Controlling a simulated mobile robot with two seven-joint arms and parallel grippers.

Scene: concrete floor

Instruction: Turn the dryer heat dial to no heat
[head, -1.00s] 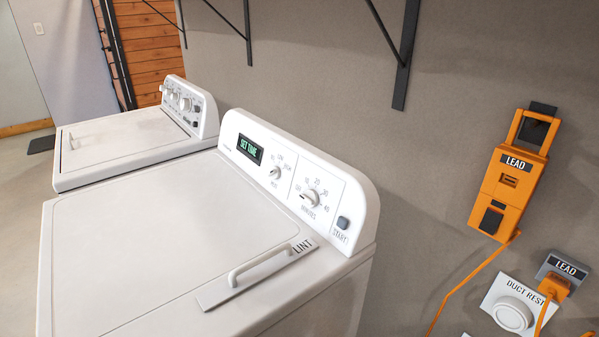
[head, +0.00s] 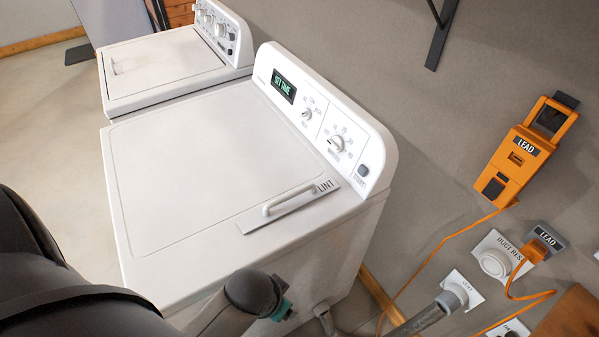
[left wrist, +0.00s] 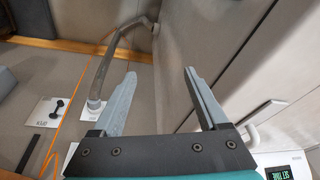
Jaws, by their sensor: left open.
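The dryer (head: 200,180) is the nearer white machine in the head view, with a tilted control panel. Its small heat dial (head: 307,114) sits between the "SET TIME" display (head: 284,86) and the larger minutes dial (head: 337,143); its exact setting is too small to read. In the left wrist view, my left gripper (left wrist: 160,73) is open and empty, its two grey fingers apart. In the head view my left arm is low, in front of the dryer's near side, below panel height; its fingers do not show there. The display also shows in the left wrist view (left wrist: 278,174). My right gripper is not seen.
The lint handle (head: 292,198) stands up from the dryer top near the panel. A start button (head: 363,170) is at the panel's right end. A washer (head: 170,65) stands beyond. An orange lead box (head: 517,155) and cord hang on the wall. A grey pipe (head: 435,313) runs low.

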